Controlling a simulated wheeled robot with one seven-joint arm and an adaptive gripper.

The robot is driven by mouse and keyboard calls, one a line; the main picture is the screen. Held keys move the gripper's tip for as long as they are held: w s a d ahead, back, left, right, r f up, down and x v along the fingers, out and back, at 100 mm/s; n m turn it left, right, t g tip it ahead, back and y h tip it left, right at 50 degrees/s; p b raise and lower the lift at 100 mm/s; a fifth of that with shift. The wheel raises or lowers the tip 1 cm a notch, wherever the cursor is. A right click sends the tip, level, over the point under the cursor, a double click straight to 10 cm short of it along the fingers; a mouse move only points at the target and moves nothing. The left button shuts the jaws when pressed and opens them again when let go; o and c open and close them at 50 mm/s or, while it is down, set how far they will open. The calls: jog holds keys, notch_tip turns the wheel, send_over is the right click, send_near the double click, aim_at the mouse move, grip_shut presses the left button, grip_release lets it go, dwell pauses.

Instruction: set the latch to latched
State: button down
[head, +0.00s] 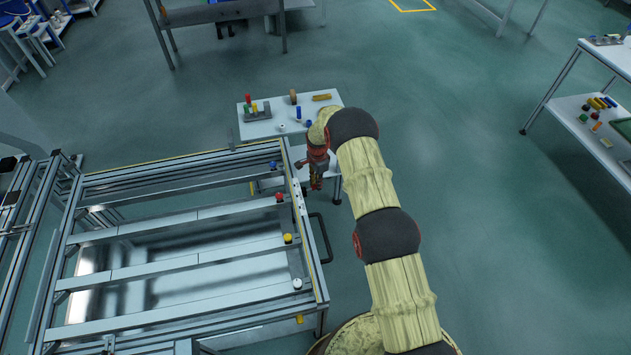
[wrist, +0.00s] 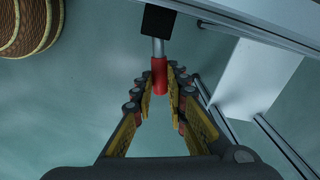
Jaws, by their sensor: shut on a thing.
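The latch shows in the wrist view as a red grip (wrist: 159,70) on a short metal rod, which comes from a black block (wrist: 158,20). My gripper (wrist: 160,88) has its two yellow-padded fingers on either side of the red grip and is shut on it. In the head view my gripper (head: 314,182) is at the right edge of the panel fixture (head: 190,217), near its far corner. The latch cannot be made out clearly there, and I cannot tell its set position.
Blue, red, yellow and white knobs line the fixture's right rail (head: 306,240). A black handle (head: 322,238) sticks out from its side. A small white table (head: 270,124) with coloured parts stands behind my gripper. Another table (head: 590,125) is at far right. Floor between is clear.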

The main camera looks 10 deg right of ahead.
jog(key=shift+s+a+m+p, duration=0.15)
jog(key=shift+s+m, duration=0.75)
jog(key=shift+m, duration=0.8)
jog(key=shift+s+a+m+p, duration=0.15)
jog(key=shift+s+m, duration=0.75)
jog(key=shift+m, duration=0.8)
jog(key=shift+s+a+m+p, duration=0.15)
jog(key=shift+s+m, duration=0.75)
jog(key=shift+m, duration=0.8)
jog(key=c, duration=1.8)
grip_release()
jog(key=shift+o, duration=0.2)
notch_tip(320, 180, up, 12)
